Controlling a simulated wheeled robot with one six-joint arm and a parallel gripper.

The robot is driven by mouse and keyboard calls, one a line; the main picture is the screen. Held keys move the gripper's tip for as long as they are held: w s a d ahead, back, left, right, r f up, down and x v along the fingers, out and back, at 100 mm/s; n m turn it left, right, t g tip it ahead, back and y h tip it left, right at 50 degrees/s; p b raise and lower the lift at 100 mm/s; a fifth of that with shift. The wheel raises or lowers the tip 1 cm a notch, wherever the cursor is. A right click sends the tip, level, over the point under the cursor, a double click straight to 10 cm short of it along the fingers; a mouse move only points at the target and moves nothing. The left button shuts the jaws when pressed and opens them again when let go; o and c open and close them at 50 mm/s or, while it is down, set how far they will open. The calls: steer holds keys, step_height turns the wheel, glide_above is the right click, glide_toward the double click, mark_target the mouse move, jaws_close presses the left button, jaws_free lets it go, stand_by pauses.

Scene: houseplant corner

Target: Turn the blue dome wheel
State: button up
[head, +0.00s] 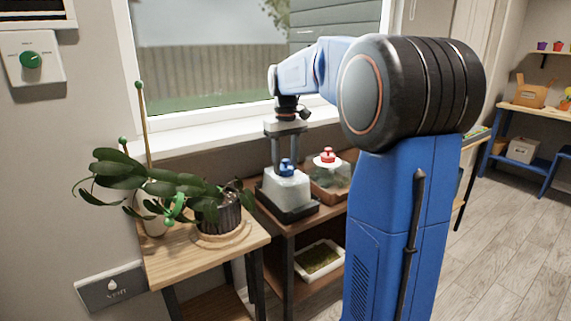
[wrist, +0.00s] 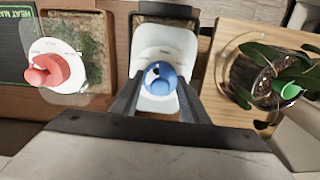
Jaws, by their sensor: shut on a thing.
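The blue dome wheel (head: 287,166) sits on top of a clear dome (head: 286,188) over a black tray on the brown bench. In the wrist view the blue wheel (wrist: 160,77) is in the middle, with a white plate around it. My gripper (head: 288,160) points down from above, and its two fingers stand on either side of the wheel. It is shut on the blue wheel; the exact contact at the fingertips is hard to make out.
A second dome with a red wheel (head: 327,155) stands close beside it, also in the wrist view (wrist: 47,70). A potted plant (head: 222,216) with broad leaves and green clips stands on the wooden table on the other side. The window is behind.

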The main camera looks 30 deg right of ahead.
mark_target(286, 159)
steer(key=m, duration=0.6)
steer(key=shift+m, duration=0.3)
steer(key=m, duration=0.6)
stand_by(0.4)
steer(key=o, duration=1.1)
step_height(286, 159, up, 17)
steer(key=shift+r, duration=0.2)
